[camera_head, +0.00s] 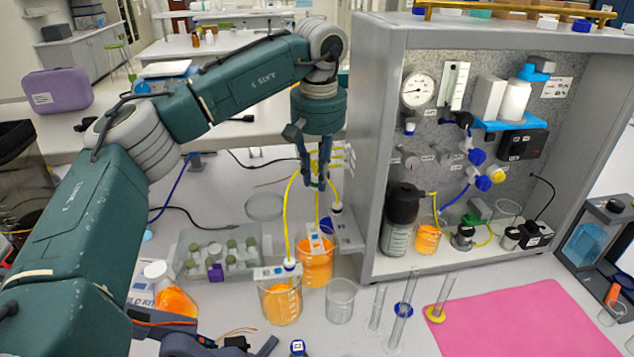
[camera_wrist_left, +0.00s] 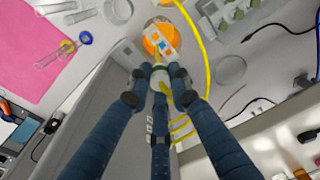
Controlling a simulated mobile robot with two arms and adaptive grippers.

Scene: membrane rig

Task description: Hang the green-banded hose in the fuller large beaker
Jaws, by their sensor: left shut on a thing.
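My left gripper (camera_head: 318,184) is shut on a yellow hose above the beakers. In the left wrist view a green band (camera_wrist_left: 177,72) shows on this hose at the fingertips; its lower end is partly hidden by the fingers. Two large beakers hold orange liquid: a back beaker (camera_head: 316,272), just below the gripper, and a front beaker (camera_head: 281,306). The liquid looks higher in the back one. A white labelled clip (camera_head: 316,240) sits across the back beaker, and another (camera_head: 277,271) with a yellow hose sits on the front beaker. Dark finger-like parts at the bottom edge may be my right gripper (camera_head: 250,346).
An empty beaker (camera_head: 340,303) stands right of the front beaker, with glass cylinders (camera_head: 402,312) beyond. The grey cabinet (camera_head: 368,150) rises close right of the gripper. A vial rack (camera_head: 222,252) stands left. The pink mat (camera_head: 530,322) is clear.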

